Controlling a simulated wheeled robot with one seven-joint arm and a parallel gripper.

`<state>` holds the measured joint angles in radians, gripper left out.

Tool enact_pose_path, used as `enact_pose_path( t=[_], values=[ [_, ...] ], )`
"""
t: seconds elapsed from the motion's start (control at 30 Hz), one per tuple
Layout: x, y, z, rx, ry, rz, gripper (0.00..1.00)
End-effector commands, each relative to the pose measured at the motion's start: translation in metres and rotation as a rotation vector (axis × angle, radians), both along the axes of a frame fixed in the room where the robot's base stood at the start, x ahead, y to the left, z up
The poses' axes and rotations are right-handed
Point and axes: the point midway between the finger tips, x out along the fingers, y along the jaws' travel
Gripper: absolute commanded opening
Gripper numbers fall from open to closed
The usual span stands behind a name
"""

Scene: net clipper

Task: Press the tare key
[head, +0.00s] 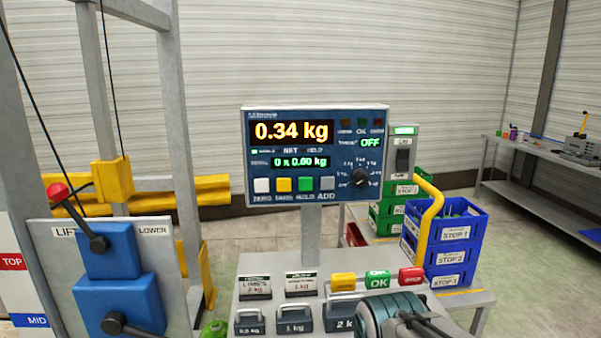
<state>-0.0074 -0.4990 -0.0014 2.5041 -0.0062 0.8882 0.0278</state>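The scale's display panel (316,155) stands upright on a post in the middle of the head view. It reads 0.34 kg in large amber digits, with a green 0 x 0.00 kg line below. The yellow key (284,184), whose small label appears to read TARE, sits between the white ZERO key (262,185) and the green HOLD key (306,183). Nothing covers or touches these keys. A teal ribbed round part with dark bars (420,322) shows low in front, well below the panel. It may be my gripper; its fingertips cannot be made out.
Labelled weights (295,319) and yellow, green and red buttons (378,280) sit on the stand below the panel. A yellow curved rail (430,215) and blue crates (457,240) stand right. A lift lever box (110,265) stands left. Space before the panel's face looks clear.

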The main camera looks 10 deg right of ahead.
Motion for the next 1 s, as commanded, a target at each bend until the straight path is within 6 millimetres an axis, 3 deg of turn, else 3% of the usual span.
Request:
enact_pose_path(
  t=[0.03, 0.17, 1.0],
  values=[
    [0.0, 0.0, 0.0, 0.0, 0.0, 0.0, 0.36],
    [0.0, 0.0, 0.0, 0.0, 0.0, 0.0, 0.0],
    [0.0, 0.0, 0.0, 0.0, 0.0, 0.0, 0.0]
  ],
)
